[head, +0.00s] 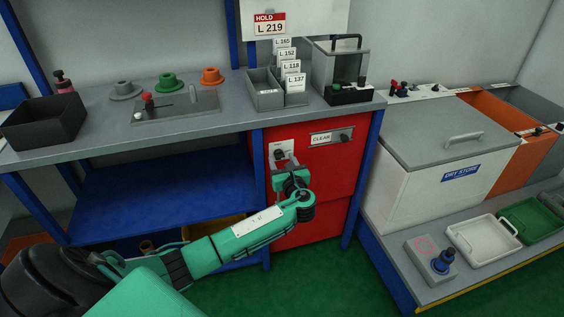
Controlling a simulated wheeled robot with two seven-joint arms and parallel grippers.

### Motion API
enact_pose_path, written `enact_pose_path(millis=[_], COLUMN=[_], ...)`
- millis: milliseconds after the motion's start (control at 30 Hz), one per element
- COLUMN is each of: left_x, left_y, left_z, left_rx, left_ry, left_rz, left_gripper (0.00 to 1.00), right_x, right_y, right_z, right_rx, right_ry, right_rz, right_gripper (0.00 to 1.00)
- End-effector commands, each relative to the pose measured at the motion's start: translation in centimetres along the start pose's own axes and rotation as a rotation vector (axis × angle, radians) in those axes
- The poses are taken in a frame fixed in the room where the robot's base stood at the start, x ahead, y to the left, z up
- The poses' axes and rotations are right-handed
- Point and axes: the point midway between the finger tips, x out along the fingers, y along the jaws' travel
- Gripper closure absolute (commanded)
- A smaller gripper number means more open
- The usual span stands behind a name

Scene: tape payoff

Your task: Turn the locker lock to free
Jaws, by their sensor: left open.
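The red locker (325,161) is under the right end of the workbench. Its lock (280,153) is a dark knob on a pale plate at the upper left of the locker front. My left gripper (284,164) is open, right at the lock and just below it. Whether its fingers touch or straddle the knob I cannot tell. The gripper hides part of the plate and any lower marking on it. A label reading CLEAR (320,139) is beside a dark handle (344,136) at the locker's upper right. My right gripper is not in view.
The grey bench top (210,122) overhangs the locker. A blue bench leg (364,178) stands at its right. The white DRY STORE chest (425,170) is further right. Green floor (320,275) in front is clear.

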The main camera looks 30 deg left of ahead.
Motion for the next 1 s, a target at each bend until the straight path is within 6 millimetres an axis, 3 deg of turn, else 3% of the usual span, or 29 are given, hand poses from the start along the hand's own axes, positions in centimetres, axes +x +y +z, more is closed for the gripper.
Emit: enact_pose_path(millis=[367, 600, 1000], left_x=[0.66, 0.64, 0.60], left_y=[0.05, 0.04, 0.06], left_z=[-0.02, -0.03, -0.05], left_rx=[0.001, 0.001, -0.068], left_ry=[0.000, 0.000, 0.002], left_rz=[0.001, 0.001, 0.001], left_gripper=[0.49, 0.94, 0.94], right_x=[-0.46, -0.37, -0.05], right_y=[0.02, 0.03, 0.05], right_z=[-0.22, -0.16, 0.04], right_rx=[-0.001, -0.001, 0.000], right_ry=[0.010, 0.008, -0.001], right_rz=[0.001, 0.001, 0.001], right_gripper=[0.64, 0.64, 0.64])
